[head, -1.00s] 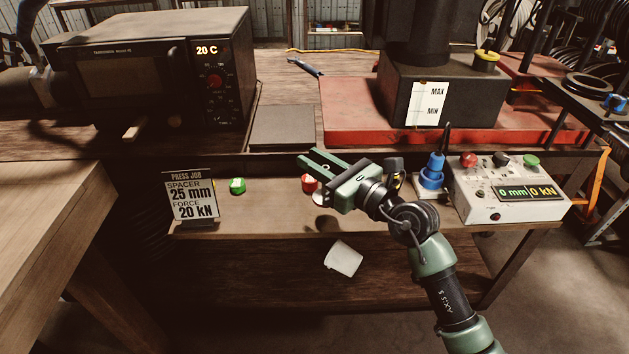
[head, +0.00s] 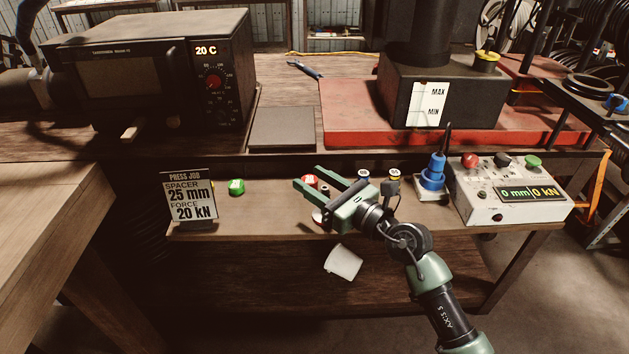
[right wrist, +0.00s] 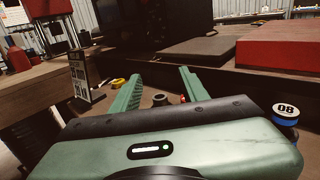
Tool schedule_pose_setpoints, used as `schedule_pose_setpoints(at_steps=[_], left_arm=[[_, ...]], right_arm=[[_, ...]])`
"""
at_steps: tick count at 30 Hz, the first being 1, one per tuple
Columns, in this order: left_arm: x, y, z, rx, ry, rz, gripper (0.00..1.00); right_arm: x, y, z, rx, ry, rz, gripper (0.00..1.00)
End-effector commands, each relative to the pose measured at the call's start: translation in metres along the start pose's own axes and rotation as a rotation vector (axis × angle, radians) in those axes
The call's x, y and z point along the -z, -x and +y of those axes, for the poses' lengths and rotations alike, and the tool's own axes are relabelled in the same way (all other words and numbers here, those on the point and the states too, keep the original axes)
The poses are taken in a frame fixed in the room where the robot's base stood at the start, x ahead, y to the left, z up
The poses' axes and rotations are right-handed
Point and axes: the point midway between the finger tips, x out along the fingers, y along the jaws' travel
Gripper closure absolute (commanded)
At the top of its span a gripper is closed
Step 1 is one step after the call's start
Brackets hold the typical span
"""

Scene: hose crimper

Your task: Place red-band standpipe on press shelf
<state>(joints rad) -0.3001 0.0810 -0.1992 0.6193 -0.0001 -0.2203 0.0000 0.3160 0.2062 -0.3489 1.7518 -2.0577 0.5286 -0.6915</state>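The shelf (head: 260,214) is a wooden ledge along the front of the bench. A red-topped round piece (head: 310,181) stands on it, partly behind my right gripper (head: 318,192). The gripper is open, its two green fingers pointing left above the shelf. In the right wrist view, a small dark hollow cylinder (right wrist: 160,99) shows between the open fingers, with a bit of red beside the right finger. I cannot tell whether this is the red-band standpipe; no red band shows clearly. My left gripper is not in view.
A white cup (head: 343,262) lies tilted below.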

Motion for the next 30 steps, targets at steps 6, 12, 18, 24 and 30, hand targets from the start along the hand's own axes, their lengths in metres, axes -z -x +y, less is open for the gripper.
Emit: schedule_pose_setpoints(at_steps=[6, 12, 18, 24, 30], left_arm=[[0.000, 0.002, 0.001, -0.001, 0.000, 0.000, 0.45], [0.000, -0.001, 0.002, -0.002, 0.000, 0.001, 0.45], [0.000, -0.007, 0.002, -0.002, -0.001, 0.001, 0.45], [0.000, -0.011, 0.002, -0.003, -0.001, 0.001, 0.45], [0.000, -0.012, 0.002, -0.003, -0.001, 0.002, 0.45]], right_arm=[[-0.003, 0.003, 0.000, 0.000, 0.000, 0.001, 0.55], [-0.001, 0.037, 0.000, 0.001, 0.003, 0.004, 0.55], [0.000, 0.081, 0.000, 0.001, 0.001, 0.003, 0.55], [-0.001, 0.111, 0.000, 0.000, 0.000, 0.002, 0.55], [-0.003, 0.120, 0.000, 0.000, 0.000, 0.000, 0.55]])
